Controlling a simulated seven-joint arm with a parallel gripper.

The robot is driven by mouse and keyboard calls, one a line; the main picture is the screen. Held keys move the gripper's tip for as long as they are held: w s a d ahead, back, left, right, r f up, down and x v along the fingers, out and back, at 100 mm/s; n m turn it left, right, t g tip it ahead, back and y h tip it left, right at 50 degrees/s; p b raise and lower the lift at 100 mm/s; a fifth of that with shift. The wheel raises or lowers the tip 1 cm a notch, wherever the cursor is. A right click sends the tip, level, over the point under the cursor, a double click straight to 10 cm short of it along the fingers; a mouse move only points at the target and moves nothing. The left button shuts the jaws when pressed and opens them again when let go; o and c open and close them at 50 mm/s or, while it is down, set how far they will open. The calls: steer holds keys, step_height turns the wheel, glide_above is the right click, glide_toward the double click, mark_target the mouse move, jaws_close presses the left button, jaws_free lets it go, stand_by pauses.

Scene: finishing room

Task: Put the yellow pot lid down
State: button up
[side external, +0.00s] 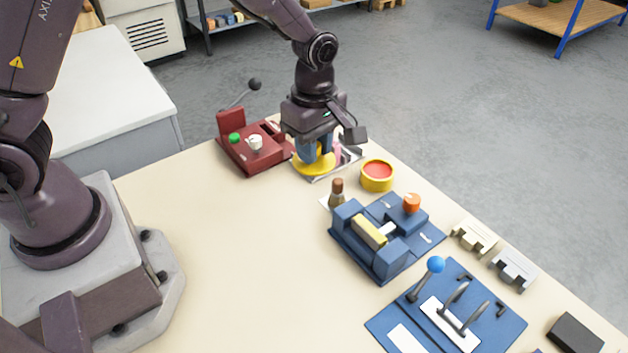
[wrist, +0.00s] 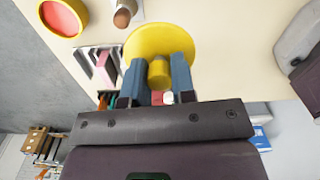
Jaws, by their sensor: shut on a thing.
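The yellow pot lid (side external: 314,165) is a round disc with a knob, beneath my gripper (side external: 317,151) in the side view. In the wrist view the lid (wrist: 160,38) shows beyond the blue fingers of my gripper (wrist: 159,66), which are shut on its yellow knob. I cannot tell whether the lid touches the surface below. A yellow pot with a red inside (side external: 377,175) stands on the table to the right of the lid; it also shows at the top left of the wrist view (wrist: 63,17).
A metal tray (side external: 347,159) with a pink piece lies close by the lid. A dark red fixture (side external: 249,150) stands to its left. A brown-topped bottle (side external: 337,193) and blue fixtures (side external: 384,242) stand nearer. The cream table (side external: 235,240) is clear in the middle.

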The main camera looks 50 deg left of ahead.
glide_above(298, 225)
step_height(298, 225, down, 6)
step_height(298, 225, down, 3)
steer(key=shift+f, duration=2.1)
steer(key=o, duration=0.9)
steer(key=shift+f, duration=0.15)
